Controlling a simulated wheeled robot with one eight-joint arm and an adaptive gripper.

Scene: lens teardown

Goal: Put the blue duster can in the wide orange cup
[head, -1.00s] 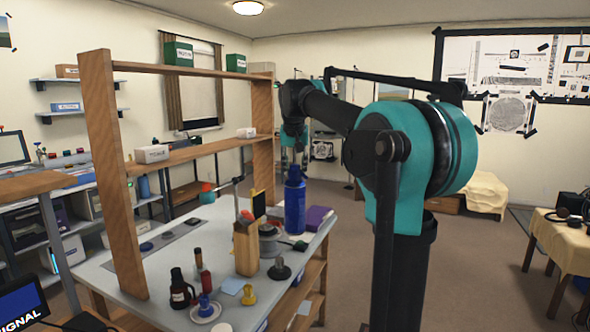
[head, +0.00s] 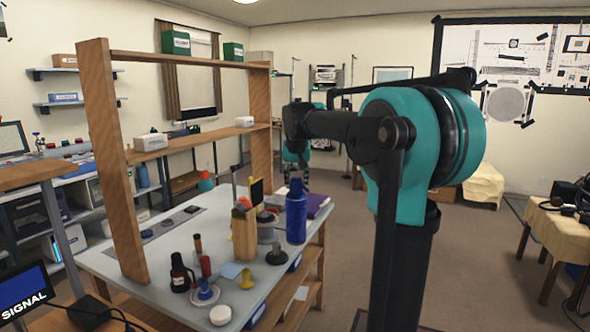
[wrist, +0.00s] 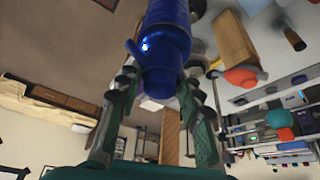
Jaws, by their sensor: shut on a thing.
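The blue duster can (head: 296,214) is upright at the right part of the table in the head view. My gripper (head: 297,180) is above it, shut on its upper part, mostly small and dark there. In the wrist view, the can (wrist: 165,45) sits between the green fingers of my gripper (wrist: 158,85). A round orange thing (wrist: 240,76) near a wooden block in the wrist view may be the wide orange cup; I cannot tell for sure. Whether the can touches the table is unclear.
The wooden holder (head: 244,238), a purple book (head: 317,205), a dark knobbed stand (head: 277,253) and several small bottles crowd the table (head: 150,262). A wooden shelf frame (head: 112,170) stands over its left side. Open floor lies right of the table.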

